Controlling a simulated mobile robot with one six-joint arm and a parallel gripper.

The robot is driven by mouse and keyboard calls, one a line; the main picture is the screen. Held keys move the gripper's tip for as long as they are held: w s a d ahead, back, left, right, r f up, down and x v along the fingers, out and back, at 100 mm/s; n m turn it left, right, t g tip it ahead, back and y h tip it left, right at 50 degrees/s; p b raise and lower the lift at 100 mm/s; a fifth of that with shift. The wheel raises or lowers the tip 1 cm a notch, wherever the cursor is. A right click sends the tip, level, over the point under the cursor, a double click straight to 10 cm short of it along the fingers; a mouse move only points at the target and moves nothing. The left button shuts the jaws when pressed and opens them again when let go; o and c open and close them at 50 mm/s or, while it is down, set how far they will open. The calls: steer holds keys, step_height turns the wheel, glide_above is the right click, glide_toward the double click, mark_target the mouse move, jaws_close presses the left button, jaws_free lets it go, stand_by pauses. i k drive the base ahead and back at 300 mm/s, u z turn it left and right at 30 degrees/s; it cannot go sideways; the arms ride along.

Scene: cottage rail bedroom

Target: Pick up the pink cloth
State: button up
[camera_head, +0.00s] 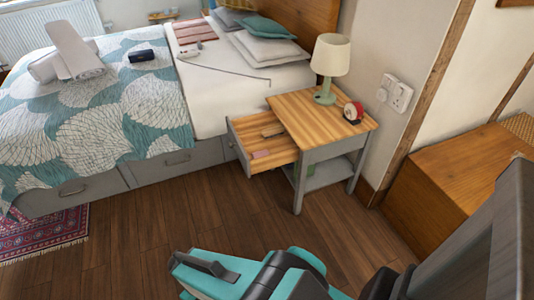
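A small flat pink piece (261,154) lies in the front part of the open nightstand drawer (236,139); it looks like the pink cloth, but it is too small to be sure. A brownish block-like item (272,130) lies behind it in the drawer. My gripper (205,265) shows at the bottom of the view as teal and dark grey parts, over the floor and well apart from the drawer. Its fingertips are not clear, so I cannot tell whether it is open or shut.
The wooden nightstand (300,98) bears a lamp (329,62) and a red-and-white round item (353,112). A bed (70,125) with a pinkish striped item (193,32) stands left. A wooden chest (455,175) stands right. The wood floor (200,215) before the drawer is clear.

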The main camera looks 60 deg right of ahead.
mark_target(260, 154)
steer(key=u, duration=0.05)
steer(key=i, duration=1)
steer(key=z, duration=0.05)
